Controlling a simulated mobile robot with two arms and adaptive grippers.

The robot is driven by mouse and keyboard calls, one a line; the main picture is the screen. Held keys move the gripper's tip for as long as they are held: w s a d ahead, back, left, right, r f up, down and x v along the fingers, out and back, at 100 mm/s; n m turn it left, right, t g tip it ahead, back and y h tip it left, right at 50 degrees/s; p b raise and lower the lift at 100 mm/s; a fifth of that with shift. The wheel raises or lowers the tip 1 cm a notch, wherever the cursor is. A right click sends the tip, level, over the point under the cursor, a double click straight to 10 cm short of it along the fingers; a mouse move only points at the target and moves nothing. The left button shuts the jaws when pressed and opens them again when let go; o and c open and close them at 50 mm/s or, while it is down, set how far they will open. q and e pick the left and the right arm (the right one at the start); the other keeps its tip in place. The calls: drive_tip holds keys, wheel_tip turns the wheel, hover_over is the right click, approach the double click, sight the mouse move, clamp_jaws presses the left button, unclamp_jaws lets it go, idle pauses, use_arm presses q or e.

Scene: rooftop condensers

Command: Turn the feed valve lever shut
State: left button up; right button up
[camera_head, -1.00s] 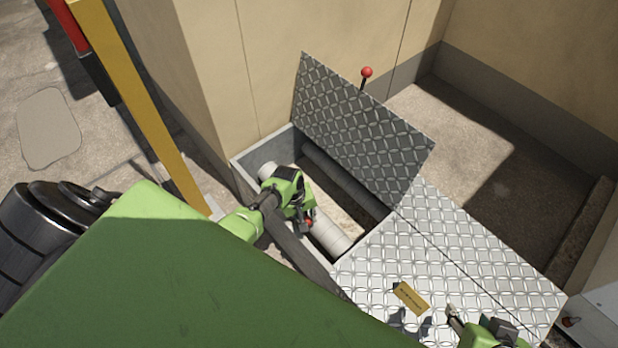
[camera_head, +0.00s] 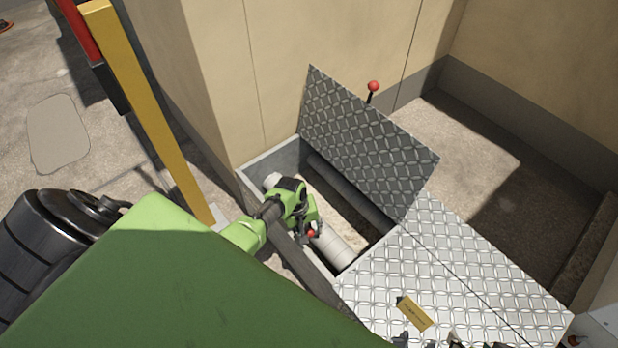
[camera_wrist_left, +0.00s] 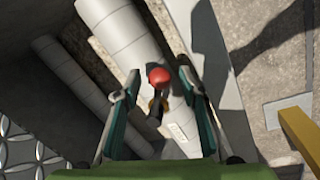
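In the head view the red knob (camera_head: 311,233) shows small at my left gripper (camera_head: 309,226). In the wrist view the left gripper (camera_wrist_left: 159,74) is open, one finger on each side of the knob, with visible gaps; no contact shows.
A raised tread-plate lid (camera_head: 365,145) stands behind the pit, with another red knob (camera_head: 373,86) on a post behind it. Flat tread plate (camera_head: 465,265) with a yellow tag (camera_head: 414,313) covers the right. Pit walls (camera_head: 270,155) surround the left gripper. A yellow post (camera_head: 145,110) stands at left.

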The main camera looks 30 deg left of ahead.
use_arm(q)
drive_tip(key=shift+r, duration=0.1)
wheel_tip(320, 180, up, 10)
idle(0.6)
